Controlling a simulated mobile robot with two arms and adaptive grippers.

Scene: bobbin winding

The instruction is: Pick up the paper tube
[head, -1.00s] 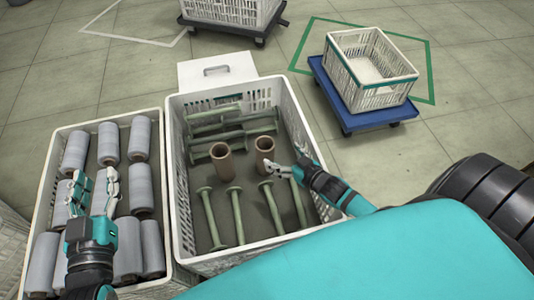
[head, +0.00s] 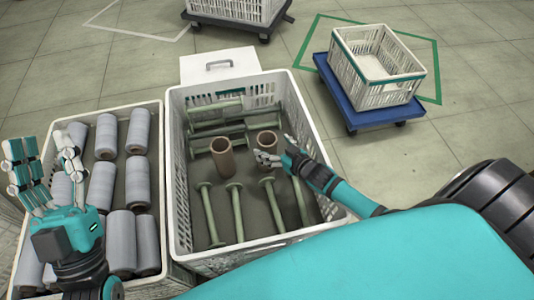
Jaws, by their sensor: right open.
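Two brown paper tubes stand upright in the middle crate (head: 172,180). The left paper tube (head: 222,157) stands clear of the grippers. The right paper tube (head: 267,139) is partly hidden by my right gripper (head: 262,158). My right gripper is open with its fingers at the near side of this tube; I cannot tell whether they touch it. My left gripper (head: 38,170) is over the left edge of the left crate, its fingers spread open and empty.
The left crate (head: 160,112) holds several grey wound bobbins (head: 138,131). Green spools (head: 236,211) lie around the tubes. An empty white crate (head: 378,70) sits on a blue dolly (head: 365,118) at the right. A white lid (head: 219,65) lies behind the middle crate.

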